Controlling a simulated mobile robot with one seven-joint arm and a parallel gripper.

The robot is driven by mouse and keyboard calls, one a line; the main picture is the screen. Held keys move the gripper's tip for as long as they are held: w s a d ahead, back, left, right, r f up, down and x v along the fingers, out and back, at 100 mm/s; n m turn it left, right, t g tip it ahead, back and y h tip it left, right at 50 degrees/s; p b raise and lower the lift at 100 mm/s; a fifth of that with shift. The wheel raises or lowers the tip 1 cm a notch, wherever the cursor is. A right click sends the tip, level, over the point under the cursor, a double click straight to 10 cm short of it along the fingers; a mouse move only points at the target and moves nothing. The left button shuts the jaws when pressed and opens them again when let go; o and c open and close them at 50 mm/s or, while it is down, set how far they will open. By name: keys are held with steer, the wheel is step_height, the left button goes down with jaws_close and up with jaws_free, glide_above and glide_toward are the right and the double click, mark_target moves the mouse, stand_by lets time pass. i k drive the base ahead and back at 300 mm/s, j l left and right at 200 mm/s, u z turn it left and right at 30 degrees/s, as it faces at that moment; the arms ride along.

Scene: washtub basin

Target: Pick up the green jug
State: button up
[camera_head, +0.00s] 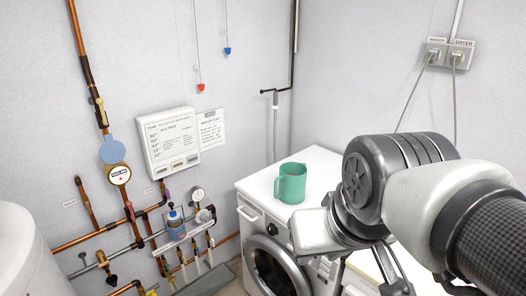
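The green jug (292,185) stands upright on the white top of the washing machine, near the middle of the view. Its open rim faces up, and its handle shows at its left side. My gripper (395,284) is at the lower right, below my wrist, and the frame's bottom edge cuts it off. It is apart from the jug, to its right and closer to the camera. I cannot see both fingertips clearly, nor whether it is open or shut.
The washing machine (252,213) has a round front door. Copper pipes (105,228) and valves run along the left wall. A white panel (168,142) hangs behind. Outlets (449,54) with cords are at the upper right. Bare machine top lies around the jug.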

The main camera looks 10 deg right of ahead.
mark_target(291, 179)
steer(key=z, duration=0.25)
steer(key=i+j+z, duration=0.45)
steer(key=z, duration=0.15)
steer(key=i+j+z, duration=0.15)
steer(key=j+z, duration=0.15)
steer(key=j, duration=0.2)
